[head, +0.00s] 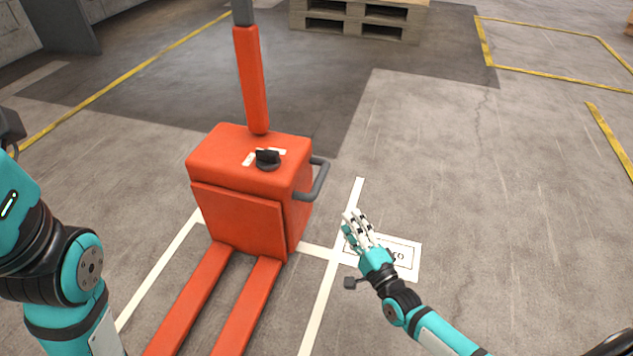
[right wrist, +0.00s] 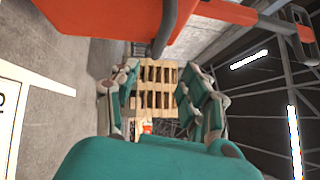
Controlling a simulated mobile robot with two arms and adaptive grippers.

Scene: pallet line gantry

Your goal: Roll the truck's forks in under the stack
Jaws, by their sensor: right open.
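The orange pallet truck (head: 245,195) stands upright on the floor left of centre in the head view, a black knob (head: 267,159) on its top. Its two forks (head: 245,315) point toward the bottom edge, where their tips are cut off. A grey side handle (head: 318,180) sticks out on the truck's right. My right gripper (head: 356,222) is open and empty, right of and below this handle, apart from it. The right wrist view shows the truck's orange body (right wrist: 110,18) and wooden pallets (right wrist: 155,90) stacked beyond my spread fingers (right wrist: 160,105). My left gripper is out of view.
A wooden pallet (head: 345,22) lies at the top of the head view. White floor lines (head: 328,290) and a white label (head: 405,258) lie around the truck. A yellow-marked bay (head: 545,50) at the upper right looks empty. Floor on the right is clear.

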